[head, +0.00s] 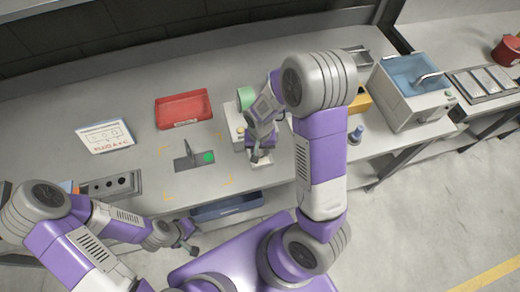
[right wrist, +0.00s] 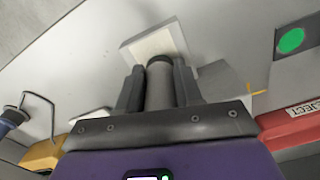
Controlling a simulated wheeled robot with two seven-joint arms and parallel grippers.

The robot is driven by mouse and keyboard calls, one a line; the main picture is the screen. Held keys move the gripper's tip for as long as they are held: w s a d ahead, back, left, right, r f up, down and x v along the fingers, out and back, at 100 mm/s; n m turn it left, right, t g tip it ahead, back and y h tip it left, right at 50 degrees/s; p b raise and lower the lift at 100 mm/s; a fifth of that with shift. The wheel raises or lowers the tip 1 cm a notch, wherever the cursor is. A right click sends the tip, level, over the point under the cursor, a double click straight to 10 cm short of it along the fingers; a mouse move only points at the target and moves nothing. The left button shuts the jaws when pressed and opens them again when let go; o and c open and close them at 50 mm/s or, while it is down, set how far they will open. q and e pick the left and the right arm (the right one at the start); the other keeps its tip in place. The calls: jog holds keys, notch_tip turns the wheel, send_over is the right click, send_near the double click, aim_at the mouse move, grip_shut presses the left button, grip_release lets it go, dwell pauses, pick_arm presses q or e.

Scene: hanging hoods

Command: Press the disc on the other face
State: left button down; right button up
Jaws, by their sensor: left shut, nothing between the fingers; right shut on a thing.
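A green disc (head: 209,157) shows on a flat dark plate (head: 182,163) on the table, beside a small upright dark part. The disc also shows at the upper right in the right wrist view (right wrist: 291,40). My right gripper (head: 260,152) is to the right of that plate. In the right wrist view it is shut on a grey cylindrical handle (right wrist: 160,88), with a pale square block (right wrist: 158,42) just beyond the handle. I cannot tell whether that block rests on the table. My left gripper (head: 188,246) is shut and empty in front of the table's front edge.
A red tray (head: 184,108) and a white sign (head: 104,136) are at the back left. A grey block with holes (head: 110,186) is at the left. A box with a green roll (head: 245,98) stands behind my right gripper. A sink (head: 412,92) is at the right.

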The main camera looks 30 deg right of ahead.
jog(key=shift+r+p, duration=2.2)
jog(key=shift+r, duration=0.8)
jog(key=shift+f, duration=0.1)
